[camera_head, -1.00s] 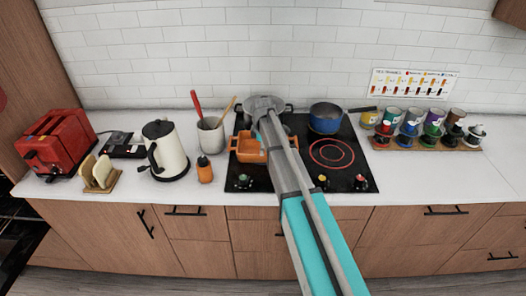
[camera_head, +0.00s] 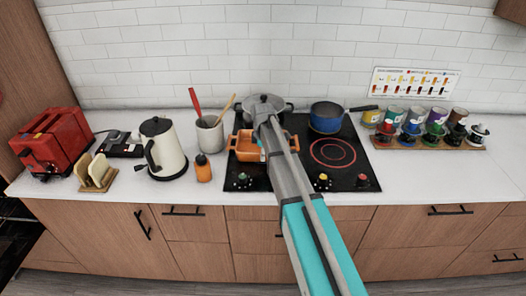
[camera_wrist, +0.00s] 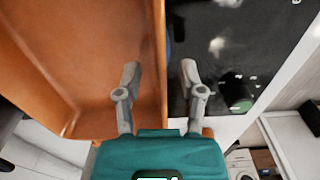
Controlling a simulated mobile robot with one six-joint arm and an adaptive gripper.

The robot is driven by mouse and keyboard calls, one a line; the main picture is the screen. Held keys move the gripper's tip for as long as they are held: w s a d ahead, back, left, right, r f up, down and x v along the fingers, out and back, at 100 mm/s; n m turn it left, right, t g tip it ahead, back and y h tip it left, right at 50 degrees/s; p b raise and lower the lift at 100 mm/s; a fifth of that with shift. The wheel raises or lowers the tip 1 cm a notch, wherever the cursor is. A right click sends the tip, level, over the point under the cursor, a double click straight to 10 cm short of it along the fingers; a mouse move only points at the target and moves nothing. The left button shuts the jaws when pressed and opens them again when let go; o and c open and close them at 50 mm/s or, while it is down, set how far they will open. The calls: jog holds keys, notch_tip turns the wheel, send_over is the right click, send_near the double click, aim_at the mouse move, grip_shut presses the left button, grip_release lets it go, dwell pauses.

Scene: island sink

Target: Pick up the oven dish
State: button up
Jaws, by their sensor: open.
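The oven dish (camera_head: 246,147) is an orange rectangular dish on the left part of the black cooktop, partly hidden behind my arm in the head view. In the wrist view the oven dish (camera_wrist: 85,60) fills the left side, with its inside visible. My gripper (camera_wrist: 160,78) is open, with one finger over the inside of the dish and the other outside, over the cooktop. The dish's side wall lies between the two fingers. I cannot tell whether either finger touches it. In the head view the fingertips are hidden behind my arm.
A lidded pot (camera_head: 265,104) stands behind the dish, and a blue pan (camera_head: 326,118) is to the right on the cooktop (camera_head: 345,178). A utensil crock (camera_head: 208,134), an orange bottle (camera_head: 203,169) and a kettle (camera_head: 163,150) stand to the left. The counter front is clear.

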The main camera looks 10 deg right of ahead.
jog(key=shift+f+b, duration=0.6)
jog(key=shift+f, duration=0.3)
grip_shut()
jog(key=shift+r, duration=0.1)
